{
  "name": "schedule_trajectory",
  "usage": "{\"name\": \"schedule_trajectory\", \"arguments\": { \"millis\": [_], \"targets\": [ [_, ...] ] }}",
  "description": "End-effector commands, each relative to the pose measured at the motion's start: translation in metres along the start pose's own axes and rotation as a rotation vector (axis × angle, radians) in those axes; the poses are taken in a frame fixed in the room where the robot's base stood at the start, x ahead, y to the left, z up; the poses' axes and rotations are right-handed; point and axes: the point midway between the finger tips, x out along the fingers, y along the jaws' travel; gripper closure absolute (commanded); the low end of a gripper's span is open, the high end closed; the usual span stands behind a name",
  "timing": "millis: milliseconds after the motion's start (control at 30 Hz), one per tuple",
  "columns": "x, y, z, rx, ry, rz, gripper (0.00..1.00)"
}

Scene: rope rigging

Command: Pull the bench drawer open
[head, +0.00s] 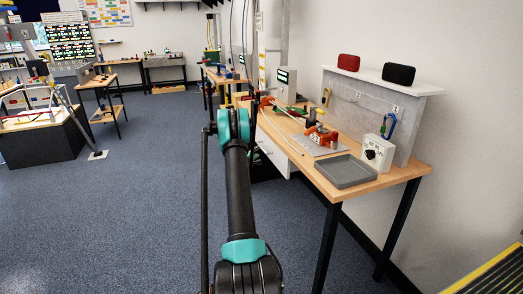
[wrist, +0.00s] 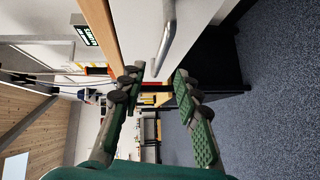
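The wooden bench (head: 405,174) runs along the right wall in the head view. Its white drawer front (head: 272,152) shows below the top, partly hidden by my arm. In the wrist view, turned sideways, the white drawer front (wrist: 200,14) fills the upper middle and carries a bar-shaped metal handle (wrist: 168,42). My gripper (wrist: 156,77) is open, with green-padded fingers spread apart. The handle's near end appears in the gap between the fingertips; I cannot tell whether they touch it. In the head view my gripper is hidden behind my arm.
On the bench lie a grey tray (head: 346,171), a white box with a black knob (head: 377,152) and an orange-red tool (head: 321,136). A grey panel (head: 367,106) stands at the back. The blue carpet (head: 120,215) left of my arm is clear.

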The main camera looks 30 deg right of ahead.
Motion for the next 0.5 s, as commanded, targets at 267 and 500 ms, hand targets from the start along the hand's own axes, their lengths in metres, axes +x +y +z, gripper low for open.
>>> {"name": "schedule_trajectory", "arguments": {
  "millis": [267,500],
  "targets": [
    [0.052,0.0,0.0,0.001,0.0,0.0,0.67],
    [0.075,0.0,0.0,0.0,0.0,0.0,0.67]
  ]
}}
